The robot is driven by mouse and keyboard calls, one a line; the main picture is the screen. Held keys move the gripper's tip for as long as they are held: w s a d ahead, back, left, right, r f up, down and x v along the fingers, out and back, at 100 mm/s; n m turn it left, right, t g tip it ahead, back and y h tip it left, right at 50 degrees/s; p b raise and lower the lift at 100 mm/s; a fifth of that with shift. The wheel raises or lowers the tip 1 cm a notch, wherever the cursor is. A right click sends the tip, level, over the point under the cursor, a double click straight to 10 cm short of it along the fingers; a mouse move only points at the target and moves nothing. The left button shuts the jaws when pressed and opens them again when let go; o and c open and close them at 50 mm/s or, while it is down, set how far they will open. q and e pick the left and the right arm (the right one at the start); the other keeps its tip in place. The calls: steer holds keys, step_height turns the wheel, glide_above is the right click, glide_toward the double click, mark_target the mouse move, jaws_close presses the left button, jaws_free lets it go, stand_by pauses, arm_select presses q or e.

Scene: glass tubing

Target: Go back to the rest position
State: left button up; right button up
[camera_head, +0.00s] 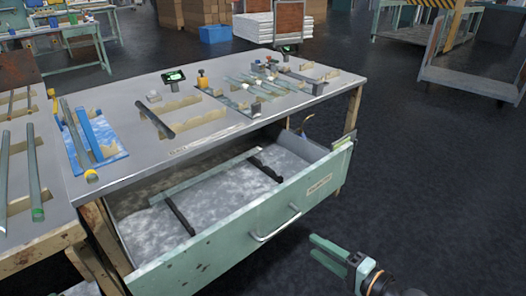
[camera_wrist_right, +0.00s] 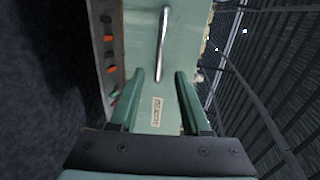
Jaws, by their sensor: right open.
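My right gripper (camera_head: 330,256) is at the lower right of the head view, in front of the open drawer and to the right of its handle. In the right wrist view its two green fingers (camera_wrist_right: 157,82) are apart with nothing held between them. The drawer (camera_head: 235,232) is pale green and pulled out below the grey workbench (camera_head: 110,195). Its metal handle (camera_head: 276,226) also shows in the right wrist view (camera_wrist_right: 162,42), beyond the fingertips and apart from them. My left gripper is in neither view.
Glass tubes, wooden racks and small tools stand on the workbench. A blue tray (camera_head: 107,150) holds tubes at its left. Black supports (camera_head: 178,214) and a long strip lie in the drawer. A grey cart (camera_head: 470,75) stands at the far right. The dark floor (camera_head: 430,170) at right is clear.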

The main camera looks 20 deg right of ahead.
steer(key=s+a+f+n, duration=0.1)
steer(key=s+a+n, duration=0.1)
steer(key=a+n, duration=1.25)
arm_select(q)
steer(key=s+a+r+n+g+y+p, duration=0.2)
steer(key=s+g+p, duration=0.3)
steer(key=p, duration=1.6)
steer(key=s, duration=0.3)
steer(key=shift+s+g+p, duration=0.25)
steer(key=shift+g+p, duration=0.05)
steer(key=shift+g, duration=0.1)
arm_select(e)
steer(key=s+d+r+n+g+h, duration=0.1)
steer(key=s+d+r+g+h, duration=0.1)
steer(key=s, duration=0.6)
steer(key=d+g+h, duration=0.1)
steer(key=d+g, duration=0.1)
steer(key=g, duration=0.1)
steer(key=shift+s+r, duration=0.25)
steer(key=shift+s, duration=0.05)
